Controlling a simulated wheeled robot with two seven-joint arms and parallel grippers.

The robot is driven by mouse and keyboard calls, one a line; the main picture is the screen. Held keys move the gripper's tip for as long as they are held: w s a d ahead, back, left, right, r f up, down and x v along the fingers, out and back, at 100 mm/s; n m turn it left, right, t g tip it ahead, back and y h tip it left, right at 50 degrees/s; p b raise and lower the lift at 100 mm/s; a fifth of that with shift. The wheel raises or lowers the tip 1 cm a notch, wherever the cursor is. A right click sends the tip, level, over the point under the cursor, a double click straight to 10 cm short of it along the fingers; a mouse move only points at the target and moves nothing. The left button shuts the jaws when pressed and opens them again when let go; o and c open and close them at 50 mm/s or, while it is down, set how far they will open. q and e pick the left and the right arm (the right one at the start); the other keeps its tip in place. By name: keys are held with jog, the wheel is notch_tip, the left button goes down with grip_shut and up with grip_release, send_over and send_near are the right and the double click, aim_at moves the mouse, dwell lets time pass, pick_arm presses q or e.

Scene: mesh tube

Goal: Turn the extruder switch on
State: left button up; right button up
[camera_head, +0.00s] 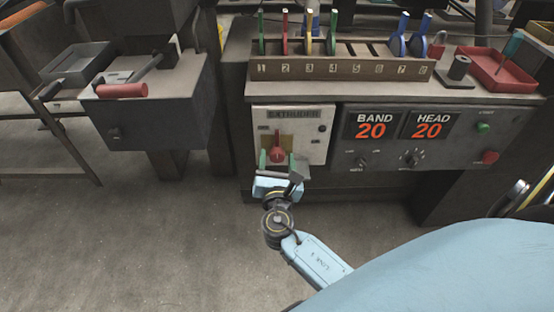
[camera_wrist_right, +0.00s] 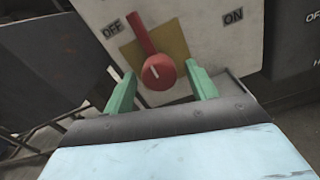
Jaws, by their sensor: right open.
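The extruder switch (camera_head: 277,153) is a red rotary handle on a yellow plate, set in a pale panel (camera_head: 318,148) labelled EXTRUDER. In the right wrist view the red switch (camera_wrist_right: 158,70) has its lever pointing up and left, toward the OFF label (camera_wrist_right: 112,29). The ON label (camera_wrist_right: 233,16) is on the right. My right gripper (camera_head: 277,160) has green fingers and is open just in front of the switch. In the wrist view its fingers (camera_wrist_right: 162,85) stand on either side of the round red knob, with gaps visible. My left gripper is not in view.
A control panel with BAND and HEAD displays (camera_head: 401,126) adjoins on the right, with a green button (camera_head: 483,127) and a red button (camera_head: 490,157). A numbered rack (camera_head: 340,69) stands above. A dark box with a red handle (camera_head: 122,91) is at left.

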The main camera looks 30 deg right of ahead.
jog(key=shift+w+d, duration=0.3)
jog(key=shift+w, duration=0.1)
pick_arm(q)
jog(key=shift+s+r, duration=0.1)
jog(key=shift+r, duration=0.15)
pick_arm(e)
jog(key=c, duration=1)
